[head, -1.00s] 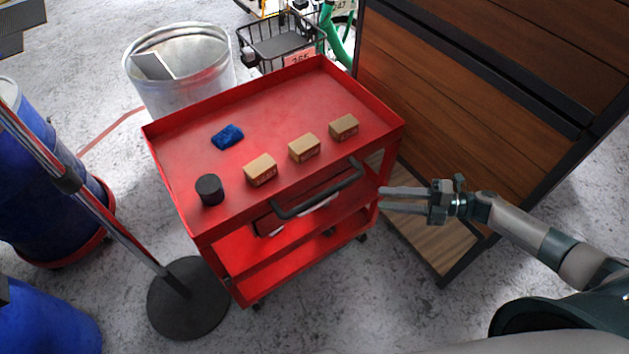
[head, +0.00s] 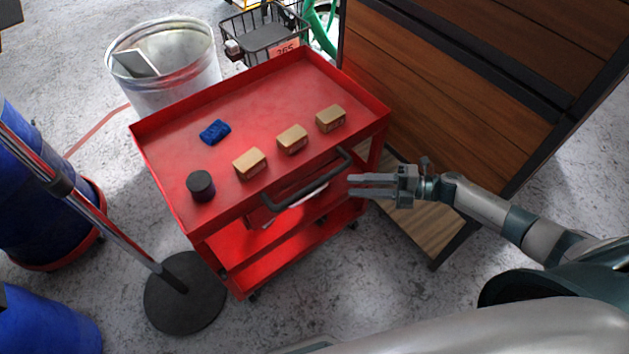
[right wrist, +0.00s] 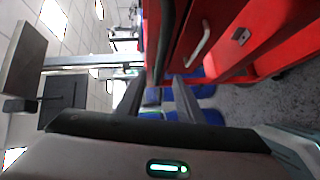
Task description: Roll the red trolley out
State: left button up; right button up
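The red trolley (head: 262,87) stands upright beside the wooden cabinet. Its black handle (head: 300,189) runs along the near side, below the top tray's rim. My right gripper (head: 350,185) is open and empty, just right of and below the handle's right end, with its fingers pointing left. In the right wrist view, the dark handle bar (right wrist: 166,35) lies beyond the gap between the open fingertips (right wrist: 158,80), and the red trolley (right wrist: 225,25) fills the upper right. I see no contact with the handle. My left gripper is out of view.
The tray carries a blue cloth-like item (head: 215,132), a black cylinder (head: 201,186) and small boxes (head: 292,139). A metal bin (head: 170,85) stands behind left, and a post's round black base (head: 186,305) front left. The wooden cabinet (head: 440,95) borders the right. Floor in front is clear.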

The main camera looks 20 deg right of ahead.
aim_at(320, 184)
jog(key=p+x, duration=0.3)
jog(key=x, duration=0.8)
jog(key=shift+w+a+r, duration=0.1)
jog(key=shift+w+a, duration=0.2)
jog(key=shift+a, duration=0.25)
grip_shut()
